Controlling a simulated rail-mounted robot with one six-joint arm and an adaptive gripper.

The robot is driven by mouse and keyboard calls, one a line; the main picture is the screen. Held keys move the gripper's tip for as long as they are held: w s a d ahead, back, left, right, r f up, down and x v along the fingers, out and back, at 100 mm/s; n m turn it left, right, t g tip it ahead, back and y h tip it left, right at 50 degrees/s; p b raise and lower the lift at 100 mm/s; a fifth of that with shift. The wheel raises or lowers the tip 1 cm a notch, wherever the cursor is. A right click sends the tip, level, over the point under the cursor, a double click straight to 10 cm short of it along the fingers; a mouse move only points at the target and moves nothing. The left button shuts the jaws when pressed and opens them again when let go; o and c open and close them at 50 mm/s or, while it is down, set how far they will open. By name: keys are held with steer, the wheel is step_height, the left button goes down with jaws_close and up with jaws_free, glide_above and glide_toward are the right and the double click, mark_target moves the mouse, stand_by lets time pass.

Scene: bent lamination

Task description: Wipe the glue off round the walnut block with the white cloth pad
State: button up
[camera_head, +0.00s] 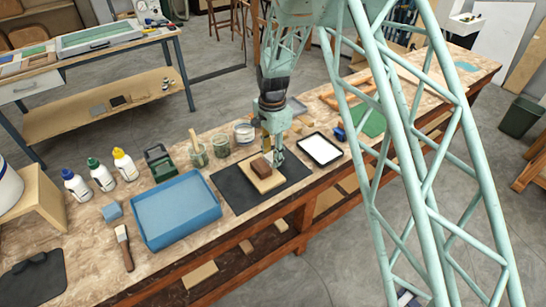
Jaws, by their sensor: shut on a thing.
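The walnut block (261,167) is a small dark brown block on a pale wooden board (268,184), which lies on a dark mat (233,191). My gripper (278,158) points down at the right side of the block, low over the board. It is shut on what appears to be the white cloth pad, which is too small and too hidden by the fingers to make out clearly. I cannot tell whether the pad touches the board or the block. Glue round the block is too small to see.
A black-rimmed tray with a white inside (307,138) lies right of my gripper. A blue tray (148,238) lies to the left. Jars (221,146) and a tin (244,133) stand behind the mat. Three bottles (102,175) and a brush (124,250) are farther left.

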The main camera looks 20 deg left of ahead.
steer(key=shift+w+a+f, duration=0.15)
steer(key=shift+a, duration=0.15)
steer(key=shift+d, duration=0.15)
stand_by(0.5)
steer(key=shift+s+d, duration=0.5)
steer(key=shift+s+d+r+b, duration=0.3)
steer(key=shift+s+d, duration=0.15)
steer(key=shift+d, duration=0.2)
stand_by(0.4)
steer(key=shift+s+d+f, duration=0.15)
steer(key=shift+s+d, duration=0.35)
steer(key=shift+d, duration=0.2)
stand_by(0.5)
stand_by(0.4)
steer(key=shift+w+d+r+p, duration=0.2)
steer(key=shift+w+r, duration=0.1)
steer(key=shift+r, duration=0.45)
steer(key=shift+w+d+r+p, duration=0.2)
steer(key=shift+w+r, duration=0.1)
steer(key=shift+r, duration=0.45)
